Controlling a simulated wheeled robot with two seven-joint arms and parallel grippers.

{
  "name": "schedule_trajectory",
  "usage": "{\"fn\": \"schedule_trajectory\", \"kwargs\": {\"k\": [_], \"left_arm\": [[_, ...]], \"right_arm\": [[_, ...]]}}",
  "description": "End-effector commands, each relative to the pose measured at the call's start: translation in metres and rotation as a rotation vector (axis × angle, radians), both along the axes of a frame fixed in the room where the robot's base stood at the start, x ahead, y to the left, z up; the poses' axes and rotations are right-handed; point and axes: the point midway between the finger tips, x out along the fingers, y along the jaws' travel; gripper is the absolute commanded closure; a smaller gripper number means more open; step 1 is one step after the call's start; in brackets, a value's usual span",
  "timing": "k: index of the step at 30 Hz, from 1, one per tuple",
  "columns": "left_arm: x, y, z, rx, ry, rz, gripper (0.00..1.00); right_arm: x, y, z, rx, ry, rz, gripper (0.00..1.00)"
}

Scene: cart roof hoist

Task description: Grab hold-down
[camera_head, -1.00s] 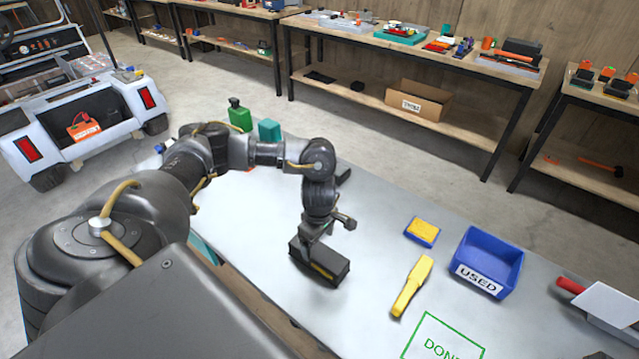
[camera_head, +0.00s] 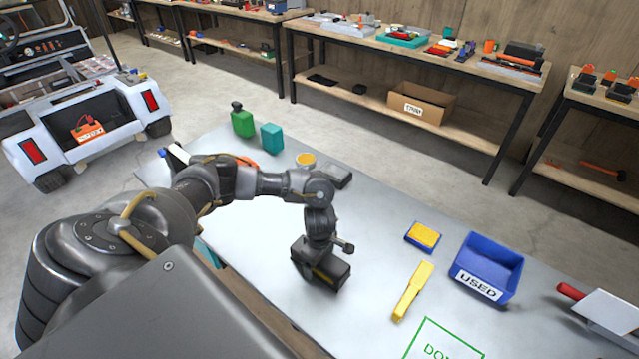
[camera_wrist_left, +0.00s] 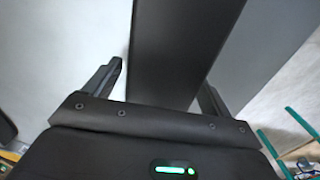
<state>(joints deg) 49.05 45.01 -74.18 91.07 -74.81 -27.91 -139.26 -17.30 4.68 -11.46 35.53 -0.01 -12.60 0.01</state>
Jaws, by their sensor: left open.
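A long, dark, flat-faced bar (camera_wrist_left: 180,45) runs up through the left wrist view between the fingers. It looks like the hold-down, but I cannot tell for sure. My left gripper (camera_wrist_left: 160,78) is open, one finger on each side of the bar, with a visible gap at the left finger. In the head view my left gripper (camera_head: 320,268) is low over the near-middle of the grey table (camera_head: 375,215). Its body hides its fingertips and what lies under them, so I cannot tell whether it touches anything. My right gripper is not in view.
A yellow tool (camera_head: 412,292), a yellow-and-blue block (camera_head: 422,236) and a blue USED bin (camera_head: 478,291) lie to the right. A dark block (camera_head: 339,177), a round tin (camera_head: 305,160), a teal box (camera_head: 272,137) and a green bottle (camera_head: 243,122) are farther back.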

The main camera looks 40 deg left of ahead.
Motion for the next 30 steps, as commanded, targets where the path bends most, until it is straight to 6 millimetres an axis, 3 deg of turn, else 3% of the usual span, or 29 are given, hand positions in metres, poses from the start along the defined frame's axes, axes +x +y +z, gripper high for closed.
{"fn": "schedule_trajectory", "kwargs": {"k": [2,14,25,30], "left_arm": [[0.000,0.000,0.000,0.000,0.000,0.000,0.19],[0.000,0.000,0.001,0.000,0.000,0.000,0.69],[0.001,0.000,0.006,-0.001,-0.002,0.000,0.69],[0.002,0.000,0.029,-0.001,-0.007,-0.004,0.69]], "right_arm": [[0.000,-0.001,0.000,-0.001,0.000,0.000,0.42],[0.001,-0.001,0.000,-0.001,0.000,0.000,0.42],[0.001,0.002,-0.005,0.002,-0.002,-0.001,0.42],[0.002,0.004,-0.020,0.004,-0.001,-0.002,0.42]]}}
